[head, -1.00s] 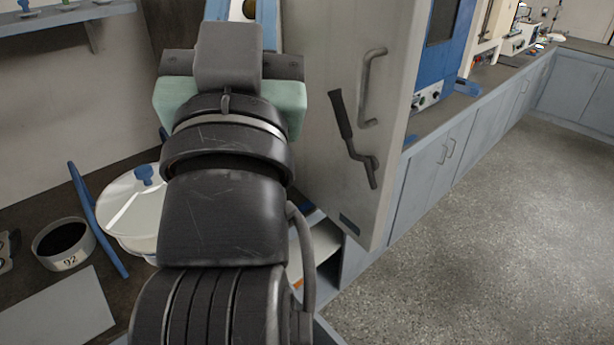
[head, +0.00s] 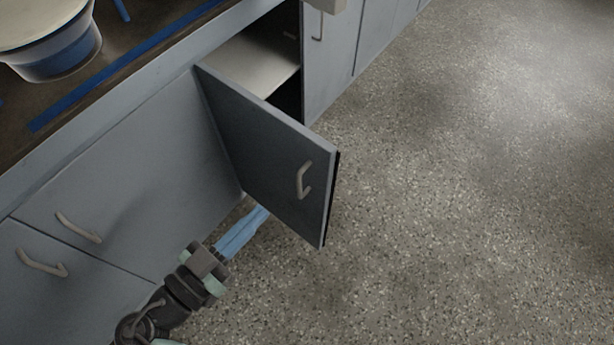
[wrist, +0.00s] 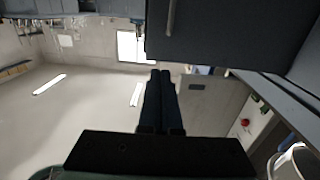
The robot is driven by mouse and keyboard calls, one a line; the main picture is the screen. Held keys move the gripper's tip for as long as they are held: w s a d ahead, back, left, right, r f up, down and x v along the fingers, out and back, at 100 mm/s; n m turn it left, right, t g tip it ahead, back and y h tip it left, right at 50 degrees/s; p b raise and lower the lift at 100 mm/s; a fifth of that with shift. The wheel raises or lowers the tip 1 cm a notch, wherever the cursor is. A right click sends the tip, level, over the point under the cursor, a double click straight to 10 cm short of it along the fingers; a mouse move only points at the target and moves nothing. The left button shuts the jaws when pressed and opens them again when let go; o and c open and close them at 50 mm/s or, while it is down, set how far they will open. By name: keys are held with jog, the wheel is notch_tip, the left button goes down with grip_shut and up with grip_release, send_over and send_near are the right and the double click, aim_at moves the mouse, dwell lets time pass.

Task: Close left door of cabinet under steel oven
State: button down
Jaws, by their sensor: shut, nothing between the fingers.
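The left cabinet door (head: 265,150) stands open in the head view, swung out from the cabinet front, with its handled face toward me. Its handle (head: 304,180) is near the free edge. The dark door panel (wrist: 235,35) also fills the upper right of the wrist view, with a handle (wrist: 171,15) on it. My gripper (head: 264,212) has its blue fingers together and empty, low by the door's bottom edge. In the wrist view the fingertips (wrist: 160,73) are close to the panel's edge. The tips are partly hidden in the head view; I cannot tell whether they touch the door.
The cabinet opening (head: 255,55) shows a pale shelf behind the door. Closed cabinet fronts with handles (head: 78,227) lie to the left, and another closed door (head: 332,60) is on the right. The speckled floor (head: 450,200) is clear.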

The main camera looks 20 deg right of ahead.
send_near(318, 157)
jog(key=x, duration=0.7)
jog(key=shift+b, duration=0.35)
